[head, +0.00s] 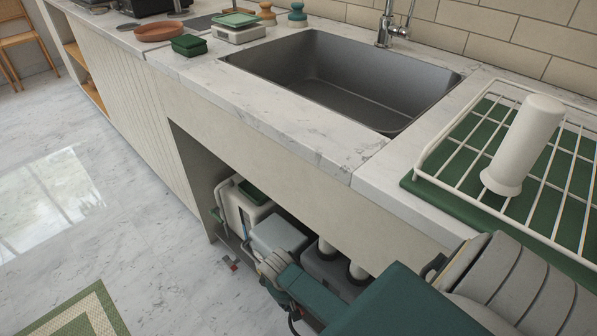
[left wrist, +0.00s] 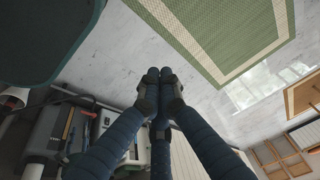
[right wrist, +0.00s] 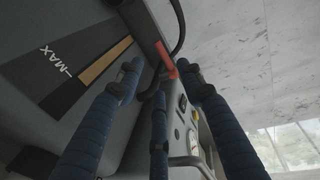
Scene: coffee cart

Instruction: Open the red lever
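The red lever (right wrist: 166,60) shows in the right wrist view as a short slanted bar beside grey equipment under the counter. It lies between the lines of my right gripper's fingers (right wrist: 160,74), near the tips. The fingers are spread with a gap between them, and I see no clear contact with the lever. In the head view a small red part (head: 234,266), likely the lever, shows low at the cabinet opening, beyond my teal right arm. My left gripper (left wrist: 159,76) has its fingertips together, with nothing seen between them. It is not in the head view.
Under the counter stand a white-and-green container (head: 238,208), a light grey box (head: 280,235) and other grey equipment. A sink (head: 335,80) and a white drying rack (head: 455,150) are above. Marble floor (head: 100,210) is open at left, with a green-bordered mat (head: 75,318).

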